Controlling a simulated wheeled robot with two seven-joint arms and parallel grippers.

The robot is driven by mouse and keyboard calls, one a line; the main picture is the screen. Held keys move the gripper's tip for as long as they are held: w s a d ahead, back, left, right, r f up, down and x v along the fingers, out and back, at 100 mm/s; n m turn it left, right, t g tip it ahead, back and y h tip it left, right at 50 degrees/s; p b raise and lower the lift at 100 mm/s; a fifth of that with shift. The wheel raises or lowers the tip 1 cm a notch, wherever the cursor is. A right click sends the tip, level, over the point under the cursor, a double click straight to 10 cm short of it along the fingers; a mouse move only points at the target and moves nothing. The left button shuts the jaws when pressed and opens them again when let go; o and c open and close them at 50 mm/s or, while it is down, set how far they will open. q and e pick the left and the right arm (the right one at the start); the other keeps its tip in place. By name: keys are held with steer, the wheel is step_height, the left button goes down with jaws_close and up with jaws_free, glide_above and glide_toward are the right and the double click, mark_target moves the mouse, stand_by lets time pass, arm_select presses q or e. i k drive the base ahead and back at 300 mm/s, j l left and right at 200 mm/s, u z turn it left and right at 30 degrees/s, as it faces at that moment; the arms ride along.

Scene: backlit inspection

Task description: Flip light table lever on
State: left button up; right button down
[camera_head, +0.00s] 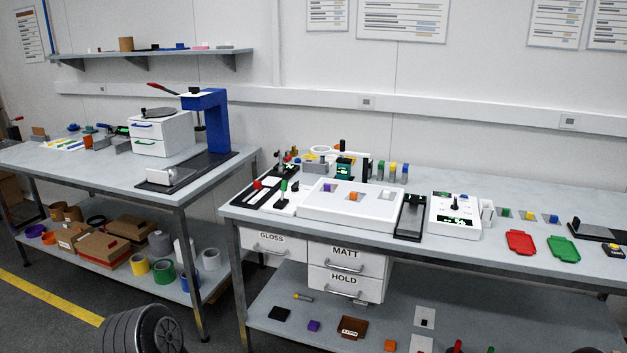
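A flat white light table (328,214) stands at the front of the right-hand bench, with a purple block (329,188), an orange block (353,196) and a pale block on its top. Just left of it is a small white base with an upright dark lever with a green top (283,187); I cannot tell for sure that this is the light table's lever. A black panel with a red-and-white part (258,185) lies further left. Whether the light table is lit cannot be told. Neither of my grippers is in view.
A white instrument with a display (454,215) and a black stand (411,216) are right of the light table. Red (521,243) and green (564,249) trays lie further right. Drawers marked GLOSS, MATT and HOLD hang below. A left bench (215,176) holds a blue press (209,120).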

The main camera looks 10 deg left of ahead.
mark_target(284, 183)
steer(key=i+l+u, duration=0.25)
steer(key=i+u, duration=0.2)
steer(key=i+l+u, duration=0.4)
steer(key=i, duration=0.15)
steer(key=i+l+u, duration=0.45)
steer(key=k+l, duration=0.05)
steer(key=l, duration=0.05)
